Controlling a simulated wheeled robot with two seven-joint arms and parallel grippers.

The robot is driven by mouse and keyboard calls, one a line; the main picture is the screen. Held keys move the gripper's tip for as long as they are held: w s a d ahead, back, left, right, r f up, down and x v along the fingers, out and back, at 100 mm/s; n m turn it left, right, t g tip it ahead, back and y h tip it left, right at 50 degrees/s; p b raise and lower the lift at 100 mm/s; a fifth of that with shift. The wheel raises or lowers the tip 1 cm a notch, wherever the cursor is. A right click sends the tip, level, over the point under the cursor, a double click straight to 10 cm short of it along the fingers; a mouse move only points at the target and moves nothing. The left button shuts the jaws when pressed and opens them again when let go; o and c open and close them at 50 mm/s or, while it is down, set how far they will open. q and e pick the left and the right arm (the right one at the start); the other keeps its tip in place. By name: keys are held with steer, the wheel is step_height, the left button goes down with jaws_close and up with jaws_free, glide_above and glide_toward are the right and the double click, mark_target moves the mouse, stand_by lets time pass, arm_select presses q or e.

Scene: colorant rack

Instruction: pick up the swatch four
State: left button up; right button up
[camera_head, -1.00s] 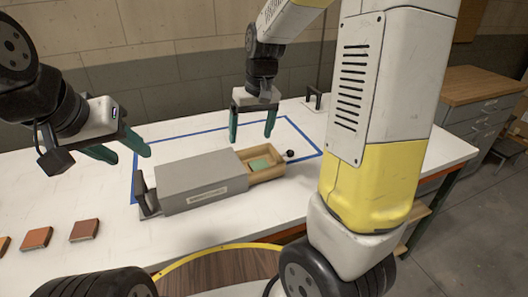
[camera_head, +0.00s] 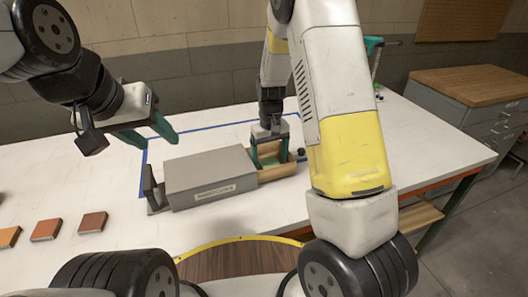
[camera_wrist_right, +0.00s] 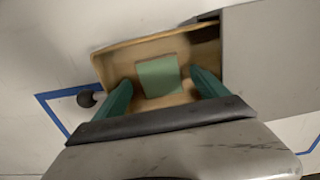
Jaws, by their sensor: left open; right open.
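A flat green swatch (camera_wrist_right: 158,75) lies in the open wooden drawer (camera_wrist_right: 112,62) of a grey box (camera_head: 210,172). No label is readable on it. My right gripper (camera_head: 269,160) points down into the drawer, open, and mostly hides the swatch in the head view. In the right wrist view its two teal fingers (camera_wrist_right: 160,80) stand on either side of the swatch, with gaps showing and nothing held. My left gripper (camera_head: 157,140) is open and empty above the table, to the left of and behind the grey box.
Three reddish-brown to orange swatches (camera_head: 93,222) lie in a row at the table's left. Blue tape (camera_head: 146,165) outlines an area around the box. A small black knob (camera_wrist_right: 87,99) is at the drawer's outer end. A wood-topped cabinet (camera_head: 468,90) stands at right.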

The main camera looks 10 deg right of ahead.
steer(key=shift+f, duration=0.4)
steer(key=shift+c, duration=0.4)
